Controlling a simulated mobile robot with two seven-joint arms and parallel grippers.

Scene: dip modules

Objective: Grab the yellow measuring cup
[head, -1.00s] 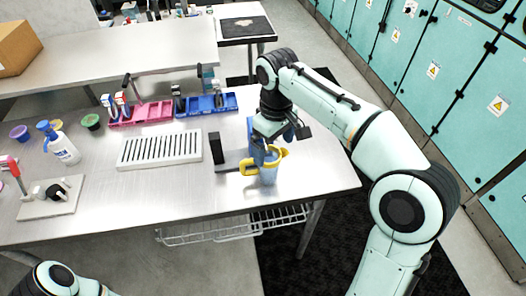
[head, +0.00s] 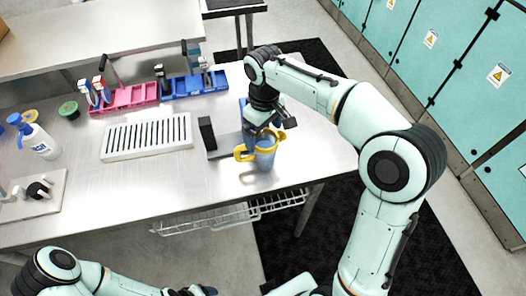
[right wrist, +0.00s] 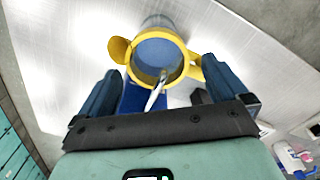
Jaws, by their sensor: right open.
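The measuring cup (head: 265,156) has a bluish see-through body with a yellow rim and handle. It is near the table's front right edge in the head view. In the right wrist view the cup (right wrist: 158,52) shows from above, with a thin pale rod at its mouth. My right gripper (head: 263,132) is just behind and above the cup. In the right wrist view its open dark-blue fingers (right wrist: 160,85) are on either side of the cup's near rim, with nothing clamped. Part of my left arm's end (head: 192,290) is at the bottom edge; its fingers are not clear.
A grey stand with a dark upright block (head: 207,133) is left of the cup. A white slotted rack (head: 146,137), pink tray (head: 130,97), blue tray (head: 195,84) and white spray bottle (head: 40,143) stand on the metal table (head: 150,195). Free table lies right of the cup.

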